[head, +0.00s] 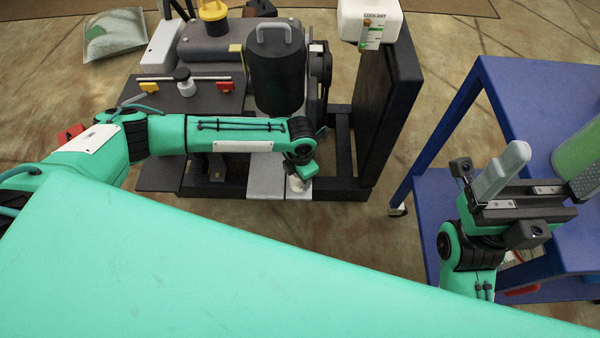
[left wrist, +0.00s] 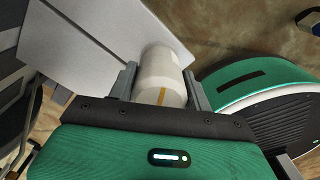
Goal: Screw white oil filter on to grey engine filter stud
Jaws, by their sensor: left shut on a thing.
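The white oil filter (left wrist: 163,78) stands between the two grey fingers of my left gripper (left wrist: 160,88) in the left wrist view, and the gripper is shut on it. In the head view my left gripper (head: 298,172) is low at the front of the grey engine (head: 205,50), with a small white part of the filter (head: 296,184) showing. The filter stud is hidden or too small to make out, so I cannot tell whether the filter touches it. My right gripper (head: 540,180) is at the right by the blue table, its fingers apart and empty.
The engine sits in a black frame (head: 345,150) with an upright panel (head: 385,95). A white coolant jug (head: 370,20) stands on top. The blue table (head: 540,90) carries a green cylinder (head: 578,150). A grey-green bag (head: 114,35) lies on the floor at the upper left.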

